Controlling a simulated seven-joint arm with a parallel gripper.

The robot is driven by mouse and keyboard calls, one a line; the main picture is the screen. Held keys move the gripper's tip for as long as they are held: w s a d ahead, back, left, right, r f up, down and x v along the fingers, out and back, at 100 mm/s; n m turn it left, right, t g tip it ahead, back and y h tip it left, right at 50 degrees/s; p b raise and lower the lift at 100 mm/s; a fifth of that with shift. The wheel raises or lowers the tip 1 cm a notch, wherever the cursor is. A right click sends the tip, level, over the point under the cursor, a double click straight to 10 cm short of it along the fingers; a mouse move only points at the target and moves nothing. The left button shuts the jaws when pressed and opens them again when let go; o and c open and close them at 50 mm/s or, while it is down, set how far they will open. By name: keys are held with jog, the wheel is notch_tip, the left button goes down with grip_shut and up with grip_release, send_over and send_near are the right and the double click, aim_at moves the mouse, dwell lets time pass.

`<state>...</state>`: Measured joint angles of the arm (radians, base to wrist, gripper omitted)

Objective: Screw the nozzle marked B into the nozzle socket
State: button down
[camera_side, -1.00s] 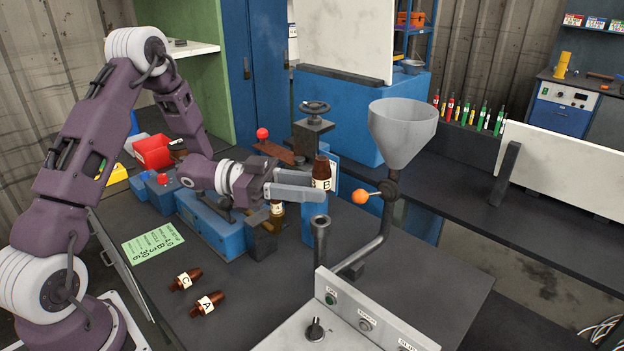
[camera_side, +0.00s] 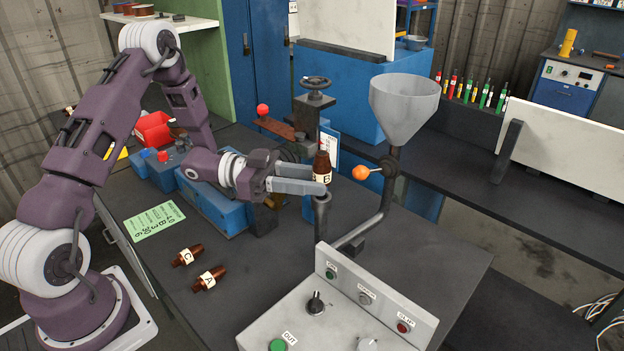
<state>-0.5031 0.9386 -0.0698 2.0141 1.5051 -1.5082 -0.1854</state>
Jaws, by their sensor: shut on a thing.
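The brown nozzle marked B (camera_side: 322,164) is upright between the fingers of my gripper (camera_side: 318,181), which is shut on it. The nozzle stands over the top of the nozzle socket (camera_side: 322,208), a dark upright pipe end. The fingers cover the nozzle's lower part and sit at the socket's rim, so I cannot tell whether the nozzle is inside it. Two other brown nozzles, marked C (camera_side: 187,255) and A (camera_side: 209,278), lie on the dark bench top left of the control panel.
A grey funnel (camera_side: 404,105) and an orange-knobbed valve lever (camera_side: 362,172) stand close right of the socket. A control panel (camera_side: 335,310) is in front. A green paper (camera_side: 154,220) lies at left. A blue vise-like block (camera_side: 215,205) is below my wrist.

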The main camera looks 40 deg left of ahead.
jog(key=shift+f, duration=1)
jog(key=c, duration=1)
grip_release()
